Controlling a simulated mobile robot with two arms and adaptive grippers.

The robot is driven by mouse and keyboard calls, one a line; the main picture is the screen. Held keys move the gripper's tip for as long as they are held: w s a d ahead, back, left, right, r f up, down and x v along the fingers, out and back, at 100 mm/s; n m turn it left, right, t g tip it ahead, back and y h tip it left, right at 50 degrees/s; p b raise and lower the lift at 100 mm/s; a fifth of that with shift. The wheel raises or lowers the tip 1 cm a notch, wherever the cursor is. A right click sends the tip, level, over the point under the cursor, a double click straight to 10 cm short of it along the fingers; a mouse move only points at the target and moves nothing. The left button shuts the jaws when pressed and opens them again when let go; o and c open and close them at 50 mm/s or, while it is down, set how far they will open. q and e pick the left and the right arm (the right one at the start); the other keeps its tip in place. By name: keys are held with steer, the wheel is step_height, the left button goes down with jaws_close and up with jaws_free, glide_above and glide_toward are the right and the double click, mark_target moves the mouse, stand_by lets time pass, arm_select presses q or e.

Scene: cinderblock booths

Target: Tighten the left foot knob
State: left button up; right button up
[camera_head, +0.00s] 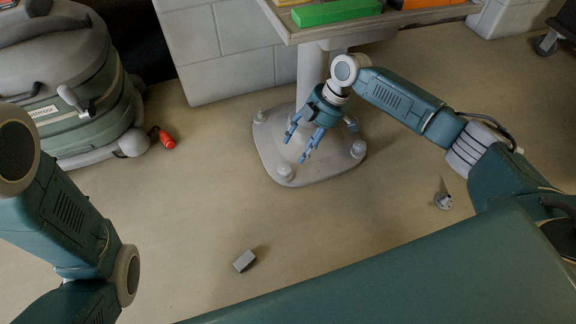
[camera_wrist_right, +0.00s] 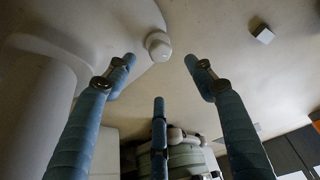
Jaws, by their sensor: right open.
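A pale grey table foot plate (camera_head: 262,150) stands on the floor, with a column rising from it. Its rim carries a left knob (camera_head: 262,116), a front knob (camera_head: 286,172) and a right knob (camera_head: 358,149). My right gripper (camera_head: 299,146) is over the plate, its blue fingers spread and empty, pointing down toward the front. In the right wrist view a pale round knob (camera_wrist_right: 158,46) lies just beyond the fingertips (camera_wrist_right: 160,66), with no finger seen around it; it looks like the front knob. My left arm shows at the left, but its gripper is out of view.
A green machine (camera_head: 85,120) stands at the left, with a red-ended part (camera_head: 166,139) beside it. A grey block (camera_head: 244,261) and a small grey item (camera_head: 443,201) lie on the floor. The tabletop (camera_head: 330,32) overhangs the column; a block wall (camera_head: 235,60) is behind.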

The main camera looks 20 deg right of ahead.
mark_target(286, 168)
steer(key=b+x, duration=0.6)
steer(key=x, duration=0.3)
steer(key=shift+f, duration=0.1)
steer(key=shift+w+a+f+b, duration=0.1)
steer(key=shift+a+f+b, duration=0.1)
steer(key=shift+f+b, duration=0.3)
steer(key=shift+c, duration=0.5)
